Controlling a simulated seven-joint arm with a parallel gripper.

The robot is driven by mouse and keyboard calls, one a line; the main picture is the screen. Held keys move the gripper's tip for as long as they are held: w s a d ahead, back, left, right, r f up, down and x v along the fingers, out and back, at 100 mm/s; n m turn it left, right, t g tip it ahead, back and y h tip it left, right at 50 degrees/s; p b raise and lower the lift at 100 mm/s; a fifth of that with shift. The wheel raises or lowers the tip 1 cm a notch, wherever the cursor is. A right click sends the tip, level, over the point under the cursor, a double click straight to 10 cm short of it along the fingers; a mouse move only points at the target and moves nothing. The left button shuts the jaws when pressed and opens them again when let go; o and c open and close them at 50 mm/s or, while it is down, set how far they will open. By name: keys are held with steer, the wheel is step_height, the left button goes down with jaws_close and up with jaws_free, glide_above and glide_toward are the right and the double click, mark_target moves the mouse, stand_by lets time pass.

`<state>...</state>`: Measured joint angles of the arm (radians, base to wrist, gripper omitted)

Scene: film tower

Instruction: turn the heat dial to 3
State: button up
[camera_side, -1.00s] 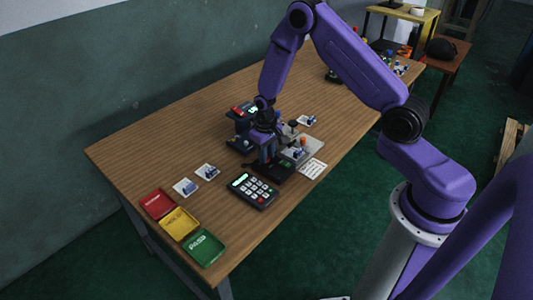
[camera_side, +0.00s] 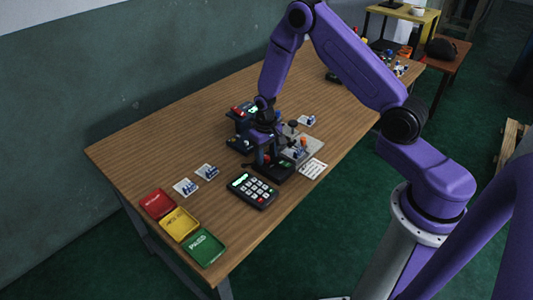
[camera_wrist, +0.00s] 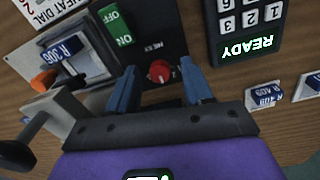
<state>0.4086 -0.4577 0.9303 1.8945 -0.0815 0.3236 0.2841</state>
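The heat dial is a small red knob (camera_wrist: 158,71) on a black panel (camera_wrist: 150,30) in the wrist view. My gripper (camera_wrist: 158,72) is open, with one blue-grey finger on each side of the knob. Gaps show between the fingers and the knob. Lettering beside the knob is too small to read for its setting. A green OFF/ON switch (camera_wrist: 116,27) sits on the same panel.
A keypad reading READY (camera_wrist: 246,30) is beside the panel. A fixture (camera_wrist: 75,55) holds a blue piece marked R 306. A printed card (camera_side: 313,169) mentions the heat dial. Red, yellow and green trays (camera_side: 206,247) stand at the table's near left. The wooden table's left middle is mostly clear.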

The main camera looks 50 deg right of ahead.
mark_target(265, 158)
step_height(265, 158, up, 17)
steer(key=shift+a+r, duration=0.2)
steer(key=shift+a, duration=0.05)
stand_by(0.5)
steer(key=s+a+r+n, duration=0.5)
steer(key=s+a+n, duration=0.2)
steer(key=s+a, duration=0.45)
steer(key=s+d+r+n, duration=0.1)
steer(key=s+n, duration=0.2)
steer(key=s, duration=0.7)
steer(key=s+d+r+n, duration=0.1)
steer(key=s+n, duration=0.3)
steer(key=s, duration=0.6)
steer(key=shift+d+y, duration=0.3)
steer(key=shift+y, duration=0.1)
